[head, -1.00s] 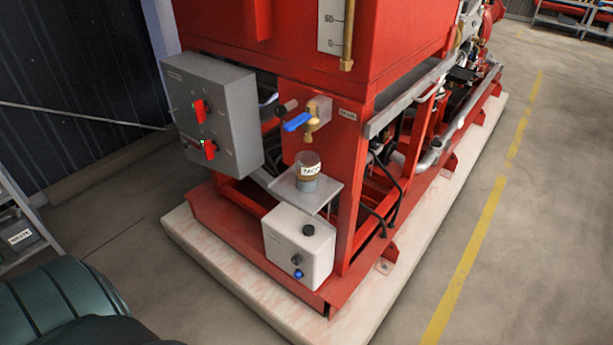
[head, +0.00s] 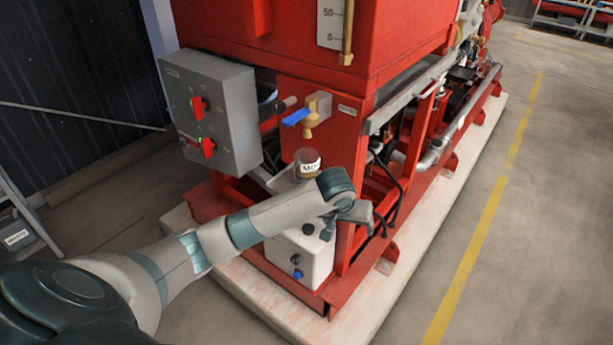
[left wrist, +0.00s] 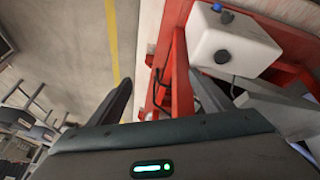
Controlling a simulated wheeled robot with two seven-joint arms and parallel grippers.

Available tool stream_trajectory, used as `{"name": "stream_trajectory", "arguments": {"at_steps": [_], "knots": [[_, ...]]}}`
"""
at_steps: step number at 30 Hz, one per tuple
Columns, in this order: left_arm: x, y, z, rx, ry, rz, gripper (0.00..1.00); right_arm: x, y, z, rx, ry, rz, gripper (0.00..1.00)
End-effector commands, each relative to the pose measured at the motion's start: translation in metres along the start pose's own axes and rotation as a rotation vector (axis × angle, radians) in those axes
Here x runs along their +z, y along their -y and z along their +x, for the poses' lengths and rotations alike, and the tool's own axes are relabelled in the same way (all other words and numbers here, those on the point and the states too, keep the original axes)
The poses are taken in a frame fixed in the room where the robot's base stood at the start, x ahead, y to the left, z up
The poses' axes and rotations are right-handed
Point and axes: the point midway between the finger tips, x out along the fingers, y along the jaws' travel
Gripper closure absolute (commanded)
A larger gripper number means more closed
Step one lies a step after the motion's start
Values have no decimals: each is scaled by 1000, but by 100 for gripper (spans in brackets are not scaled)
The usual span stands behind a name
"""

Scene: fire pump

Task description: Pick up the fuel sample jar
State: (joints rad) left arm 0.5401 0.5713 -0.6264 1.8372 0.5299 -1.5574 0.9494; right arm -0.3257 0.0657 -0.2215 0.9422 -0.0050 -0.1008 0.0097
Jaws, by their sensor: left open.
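The fuel sample jar (head: 308,164) stands upright on a small grey shelf on the red pump frame, below a brass tap with a blue lever (head: 298,117). My right gripper is not in view.
A white box (head: 303,262) sits below the shelf and also shows in the left wrist view (left wrist: 235,42). A grey control box (head: 208,115) with red switches is to the left. Red frame posts (head: 349,240) stand close to the gripper. Open floor lies to the right.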

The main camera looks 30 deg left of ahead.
Motion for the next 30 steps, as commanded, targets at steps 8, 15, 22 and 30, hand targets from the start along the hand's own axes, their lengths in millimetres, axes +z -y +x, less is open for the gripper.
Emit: {"name": "stream_trajectory", "arguments": {"at_steps": [8,15,22,30], "knots": [[-64,31,-116,-156,-55,-127,27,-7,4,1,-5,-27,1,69],[-98,69,-188,-280,-109,-276,27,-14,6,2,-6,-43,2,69],[-109,84,-212,-321,-129,-345,27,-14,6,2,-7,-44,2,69],[-109,84,-212,-322,-129,-348,27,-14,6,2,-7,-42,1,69]]}}
